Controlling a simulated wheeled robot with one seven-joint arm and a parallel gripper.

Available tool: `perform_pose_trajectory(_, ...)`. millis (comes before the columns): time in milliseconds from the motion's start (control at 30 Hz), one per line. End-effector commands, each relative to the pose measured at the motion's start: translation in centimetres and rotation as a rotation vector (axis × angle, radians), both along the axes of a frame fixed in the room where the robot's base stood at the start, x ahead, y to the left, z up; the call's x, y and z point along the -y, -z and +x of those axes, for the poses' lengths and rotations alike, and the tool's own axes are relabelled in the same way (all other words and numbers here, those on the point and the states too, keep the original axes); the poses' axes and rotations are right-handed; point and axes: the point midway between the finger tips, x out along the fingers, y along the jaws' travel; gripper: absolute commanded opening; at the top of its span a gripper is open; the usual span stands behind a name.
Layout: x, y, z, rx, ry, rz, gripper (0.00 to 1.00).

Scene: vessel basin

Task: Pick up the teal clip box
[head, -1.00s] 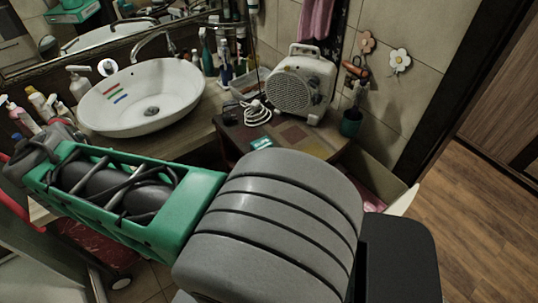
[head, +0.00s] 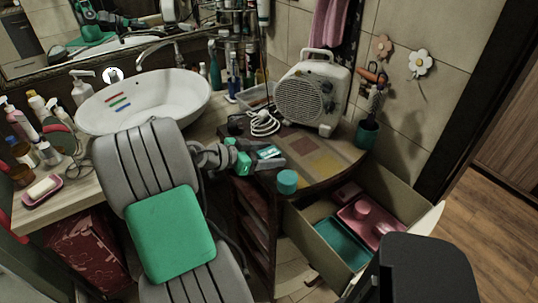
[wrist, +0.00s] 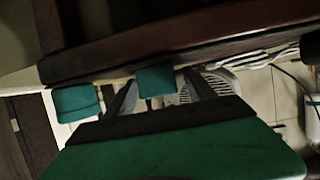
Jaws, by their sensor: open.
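The teal clip box (head: 267,152) is a small flat teal thing with a pale patch on top, lying on the cabinet top in front of the fan heater. My gripper (head: 276,156) is open and reaches in from the left at about the height of the cabinet top, with the box between its fingers. In the wrist view a teal block (wrist: 157,82), apparently the box, shows between the two spread fingers (wrist: 162,92). Whether either finger touches it cannot be told. The fingers partly hide it in the head view.
A round teal tub (head: 287,182) stands near the cabinet's front edge, close to my gripper. The fan heater (head: 305,95) and coiled white cord (head: 264,124) lie behind. Below right is an open drawer (head: 330,262). The white basin (head: 150,100) is left.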

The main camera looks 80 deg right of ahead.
Motion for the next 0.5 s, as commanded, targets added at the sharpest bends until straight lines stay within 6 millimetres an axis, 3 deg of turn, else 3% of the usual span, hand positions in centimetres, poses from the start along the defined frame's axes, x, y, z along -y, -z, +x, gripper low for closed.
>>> perform_pose_trajectory(167, 0.00, 0.04, 0.05, 0.000, -0.001, 0.000, 0.62)
perform_pose_trajectory(500, -0.02, 0.02, 0.06, 0.000, -0.001, 0.000, 0.34)
